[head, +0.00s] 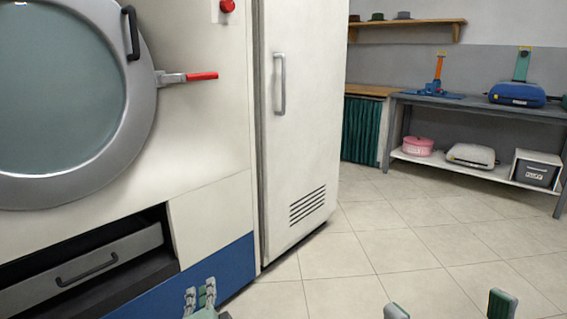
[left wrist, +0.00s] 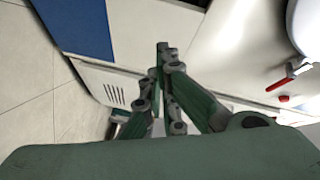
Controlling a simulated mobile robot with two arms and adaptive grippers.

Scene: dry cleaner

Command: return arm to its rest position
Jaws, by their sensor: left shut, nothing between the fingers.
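My left gripper (head: 201,292) shows at the lower middle of the head view, in front of the blue base strip of the large machine. Its fingertips are together and nothing is between them. In the left wrist view its closed green and grey fingers (left wrist: 164,52) reach away from the camera, with the machine and the tall cabinet behind them. My right gripper (head: 448,307) shows only as two green and grey fingertips at the bottom edge of the head view. They stand wide apart with bare floor between them. The rest of the right arm is out of view.
The cream machine has a round glass door (head: 60,90), a red-handled lever (head: 200,76) and a partly open drawer (head: 90,268) at lower left. A tall white cabinet (head: 300,120) stands beside it. A grey shelf table (head: 480,108) is far right. The tiled floor (head: 400,250) between is clear.

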